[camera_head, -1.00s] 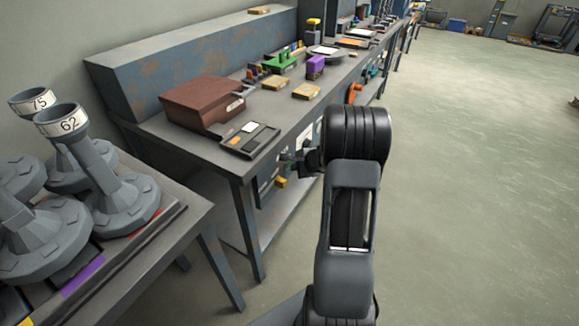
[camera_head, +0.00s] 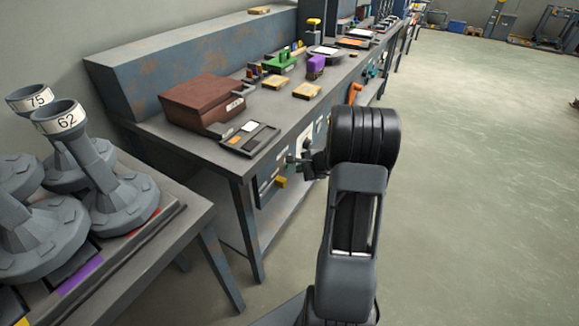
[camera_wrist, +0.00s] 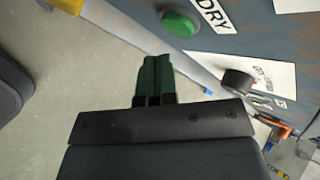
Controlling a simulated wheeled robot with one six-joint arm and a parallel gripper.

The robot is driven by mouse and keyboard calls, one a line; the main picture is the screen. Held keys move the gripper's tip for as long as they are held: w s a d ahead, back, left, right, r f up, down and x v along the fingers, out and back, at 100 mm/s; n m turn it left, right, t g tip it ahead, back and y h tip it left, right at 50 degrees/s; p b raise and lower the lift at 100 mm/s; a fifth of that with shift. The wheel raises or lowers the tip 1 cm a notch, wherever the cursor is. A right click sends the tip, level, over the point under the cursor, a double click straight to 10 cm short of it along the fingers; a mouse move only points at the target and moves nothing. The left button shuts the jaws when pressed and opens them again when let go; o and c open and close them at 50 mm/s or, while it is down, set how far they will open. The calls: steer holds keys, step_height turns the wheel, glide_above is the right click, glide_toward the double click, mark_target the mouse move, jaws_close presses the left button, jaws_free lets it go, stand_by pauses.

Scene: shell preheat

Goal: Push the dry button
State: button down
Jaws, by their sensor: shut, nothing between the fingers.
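The dry button is a round green button (camera_wrist: 180,22) on the blue-grey panel in the wrist view, beside a white label reading DRY (camera_wrist: 212,15). My gripper (camera_wrist: 157,60) is shut and empty, its two green-tipped fingers side by side. In the picture the fingertips lie below and slightly left of the button, and they look apart from it. In the head view my gripper (camera_head: 293,160) is at the front of the long workbench (camera_head: 150,127), small and partly hidden by my wrist. I cannot make out the button in the head view.
A black knob (camera_wrist: 237,82) with a white sheet behind it is right of the fingers in the wrist view. A yellow piece (camera_wrist: 66,4) is at the top left. On the bench stands a brown box (camera_head: 203,100). Grey shell-like stands (camera_head: 110,200) fill the left table. Floor at right is clear.

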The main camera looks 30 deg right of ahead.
steer(key=shift+s+d+b, duration=0.15)
steer(key=shift+s+d, duration=0.2)
steer(key=shift+s, duration=0.3)
steer(key=shift+s+d+b, duration=0.1)
steer(key=shift+s+d, duration=0.25)
steer(key=shift+s, duration=0.35)
steer(key=shift+s+d+b, duration=0.15)
steer(key=shift+s+d, duration=0.2)
steer(key=shift+s, duration=0.3)
steer(key=s+a+r+n+g+y+p, duration=0.1)
steer(key=s+a+r+n+g+p, duration=0.1)
steer(key=a+r+n+p, duration=0.6)
steer(key=s+a+r+n+g+p, duration=0.25)
steer(key=a+r+p, duration=0.25)
steer(key=a+r, duration=0.7)
steer(key=s+a+r+n+h+p, duration=0.1)
steer(key=s+a+r+n+p, duration=0.1)
steer(key=s+r+n+p, duration=0.3)
steer(key=s+a+r+n+h+p, duration=0.2)
steer(key=s+r+n+p, duration=0.3)
steer(key=r, duration=0.6)
steer(key=shift+s+a+r+h+p, duration=0.3)
steer(key=shift+s+a+p, duration=0.15)
steer(key=shift+s, duration=0.35)
